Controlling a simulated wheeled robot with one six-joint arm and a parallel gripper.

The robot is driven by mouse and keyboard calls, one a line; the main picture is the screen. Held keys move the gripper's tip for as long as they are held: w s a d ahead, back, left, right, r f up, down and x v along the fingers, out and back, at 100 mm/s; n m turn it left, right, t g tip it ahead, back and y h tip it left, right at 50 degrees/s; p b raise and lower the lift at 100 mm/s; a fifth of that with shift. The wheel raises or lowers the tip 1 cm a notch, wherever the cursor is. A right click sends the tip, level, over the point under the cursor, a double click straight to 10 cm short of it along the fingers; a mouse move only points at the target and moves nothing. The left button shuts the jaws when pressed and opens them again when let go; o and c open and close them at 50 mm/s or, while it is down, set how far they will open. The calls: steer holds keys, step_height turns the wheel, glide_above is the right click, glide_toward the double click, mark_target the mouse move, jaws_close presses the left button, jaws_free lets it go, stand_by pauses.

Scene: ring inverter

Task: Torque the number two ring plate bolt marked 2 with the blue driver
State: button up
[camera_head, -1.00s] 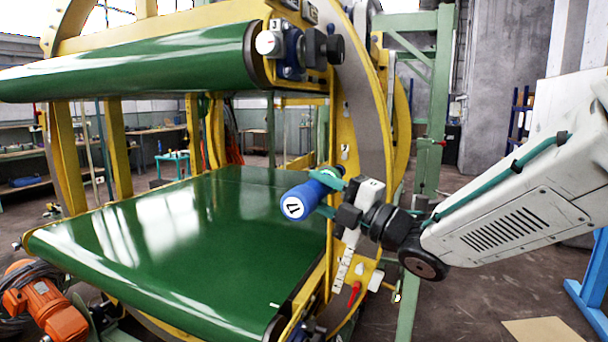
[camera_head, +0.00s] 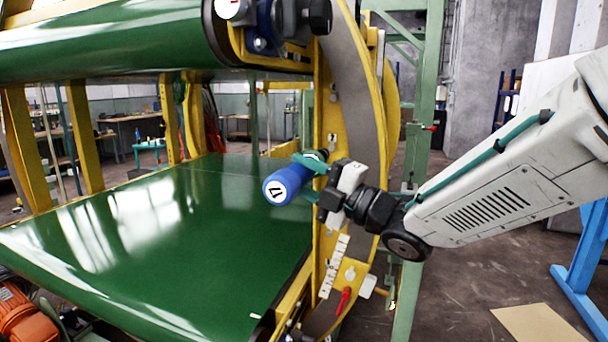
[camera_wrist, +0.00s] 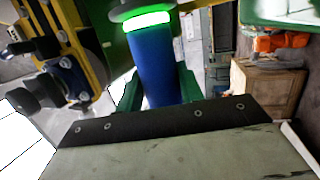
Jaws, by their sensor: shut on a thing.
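The blue driver (camera_head: 289,185) is held in my gripper (camera_head: 312,172), beside the yellow ring plate (camera_head: 323,120) and above the green belt. Its white end cap with a dark mark faces the camera. In the wrist view the driver (camera_wrist: 156,70) stands between green fingers, with a lit green band and a grey disc at its top end. A small label that looks like a 2 (camera_head: 332,138) is on the ring plate just above my gripper. I cannot make out the bolt marked 2; the driver's tip is hidden in the head view.
The wide green belt (camera_head: 150,240) fills the left, with a green roller (camera_head: 110,40) above it. A blue bearing block (camera_head: 268,25) sits at the roller's end. A red handle (camera_head: 344,300) and a white scale strip (camera_head: 335,265) are low on the ring. Open floor lies at right.

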steer(key=shift+w+d, duration=0.35)
steer(key=shift+w, duration=0.65)
steer(key=shift+w+d, duration=0.4)
steer(key=shift+w, duration=0.55)
steer(key=shift+w+d, duration=0.35)
steer(key=shift+w, duration=0.65)
steer(key=shift+w+d+r, duration=0.1)
steer(key=shift+w+d, duration=0.15)
steer(key=shift+w, duration=0.35)
steer(key=shift+w+d, duration=0.2)
steer(key=shift+w, duration=0.4)
steer(key=shift+s, duration=0.1)
stand_by(0.3)
steer(key=shift+s+a, duration=0.3)
steer(key=shift+s, duration=0.45)
steer(key=shift+s+a, duration=0.3)
steer(key=shift+s, duration=0.45)
steer(key=shift+s+a, duration=0.3)
steer(key=shift+s, duration=0.55)
